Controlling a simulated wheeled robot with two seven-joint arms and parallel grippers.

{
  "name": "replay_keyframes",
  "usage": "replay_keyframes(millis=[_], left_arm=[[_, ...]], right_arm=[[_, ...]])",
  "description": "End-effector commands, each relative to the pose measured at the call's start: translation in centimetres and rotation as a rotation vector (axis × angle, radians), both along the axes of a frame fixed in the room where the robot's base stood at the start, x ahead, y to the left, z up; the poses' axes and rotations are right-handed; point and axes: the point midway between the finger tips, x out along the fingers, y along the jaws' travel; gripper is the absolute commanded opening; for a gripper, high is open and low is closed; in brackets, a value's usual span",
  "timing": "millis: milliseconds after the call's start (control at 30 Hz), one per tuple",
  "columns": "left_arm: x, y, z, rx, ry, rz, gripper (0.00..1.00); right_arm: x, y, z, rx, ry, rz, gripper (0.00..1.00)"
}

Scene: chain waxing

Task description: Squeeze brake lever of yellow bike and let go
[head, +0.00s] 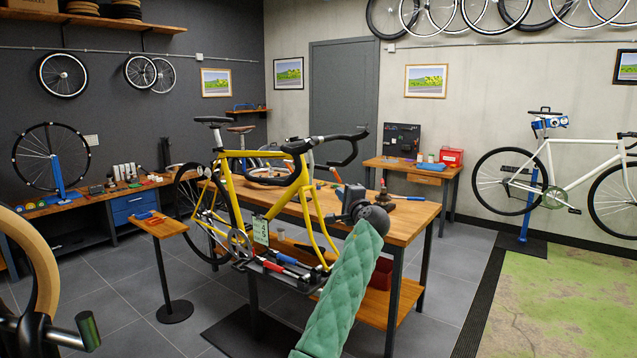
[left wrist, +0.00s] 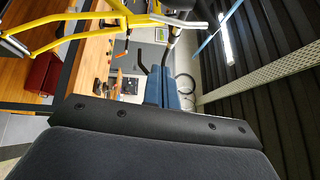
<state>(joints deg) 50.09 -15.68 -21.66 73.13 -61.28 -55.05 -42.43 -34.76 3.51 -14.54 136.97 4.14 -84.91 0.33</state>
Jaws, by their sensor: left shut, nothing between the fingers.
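The yellow bike (head: 231,200) stands clamped in front of the wooden workbench, its black drop handlebar (head: 350,150) at the upper right of its frame. Part of the yellow frame also shows at the upper left of the left wrist view (left wrist: 78,27). I cannot clearly make out the brake lever. My left gripper (head: 353,196) is shut and empty at the end of the green padded arm, below and to the right of the handlebar, apparently apart from it. Its blue-grey fingers (left wrist: 165,90) show together in the left wrist view. My right gripper is out of view.
The workbench (head: 405,216) lies behind the bike and gripper. A small wooden stand (head: 160,226) is at left. A white bike (head: 550,165) hangs on a blue stand at right. A tan ring (head: 42,262) and dark bar fill the lower left. Grey floor is open at left.

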Motion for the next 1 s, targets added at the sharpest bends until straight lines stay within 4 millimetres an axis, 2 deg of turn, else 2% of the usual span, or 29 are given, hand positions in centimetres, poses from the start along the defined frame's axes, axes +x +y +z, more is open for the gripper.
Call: replay_keyframes(millis=[300,467,1000], left_arm=[[0.1,0.0,0.0,0.000,0.001,0.000,0.00],[1.1,0.4,0.3,0.000,0.001,0.001,0.00],[9.4,3.5,1.1,-0.001,0.002,0.001,0.00]], right_arm=[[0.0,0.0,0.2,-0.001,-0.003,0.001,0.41],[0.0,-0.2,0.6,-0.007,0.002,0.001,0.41],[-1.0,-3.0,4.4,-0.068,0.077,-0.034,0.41]])
